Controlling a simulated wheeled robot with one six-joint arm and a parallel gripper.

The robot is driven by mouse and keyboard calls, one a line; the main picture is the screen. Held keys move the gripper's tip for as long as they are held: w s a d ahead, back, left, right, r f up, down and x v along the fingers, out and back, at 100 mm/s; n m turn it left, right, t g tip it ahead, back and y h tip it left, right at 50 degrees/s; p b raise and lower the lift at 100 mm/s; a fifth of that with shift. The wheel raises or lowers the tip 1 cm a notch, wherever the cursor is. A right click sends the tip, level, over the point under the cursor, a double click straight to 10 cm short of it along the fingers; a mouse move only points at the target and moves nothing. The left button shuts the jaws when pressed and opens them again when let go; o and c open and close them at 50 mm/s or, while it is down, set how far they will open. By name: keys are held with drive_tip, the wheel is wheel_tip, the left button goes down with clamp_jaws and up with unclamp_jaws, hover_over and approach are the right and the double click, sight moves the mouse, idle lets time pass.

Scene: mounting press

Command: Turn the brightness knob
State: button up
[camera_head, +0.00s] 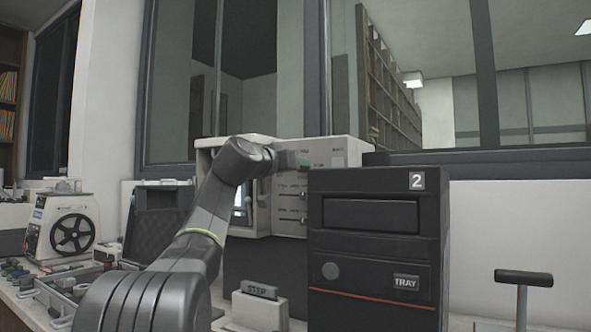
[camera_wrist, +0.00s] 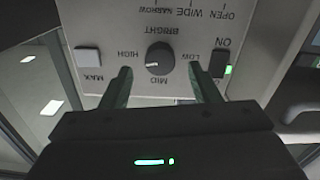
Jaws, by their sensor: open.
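The brightness knob (camera_wrist: 159,58) is a dark round knob with a white pointer mark, on a light panel lettered BRIGHT, LOW, MID and HIGH. In the wrist view it appears upside down, and its pointer is near the MID and HIGH side. My gripper (camera_wrist: 160,82) is open, with one finger to each side of the knob in the picture. I cannot tell whether the fingertips reach the panel. In the head view my arm extends to the cream machine (camera_head: 325,150), and the knob is hidden there.
A white MAX button (camera_wrist: 88,56) and a dark ON switch (camera_wrist: 219,64) flank the knob. A black unit marked 2 (camera_head: 378,270) stands in front on the right.

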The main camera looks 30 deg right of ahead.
drive_tip(key=b+v, duration=0.1)
drive_tip(key=v, duration=1)
drive_tip(key=shift+a+b, duration=0.2)
drive_tip(key=shift+b, duration=0.1)
drive_tip(key=shift+s+d, duration=0.1)
drive_tip(key=shift+s, duration=0.05)
drive_tip(key=p+x, duration=0.2)
drive_tip(key=x, duration=1.1)
drive_tip(key=shift+w+d+p, duration=0.25)
drive_tip(key=shift+d+p, duration=0.05)
drive_tip(key=shift+a, duration=0.1)
drive_tip(key=n+p, duration=1.2)
drive_tip(key=n, duration=0.7)
drive_tip(key=shift+r, duration=0.1)
idle(0.7)
idle(0.4)
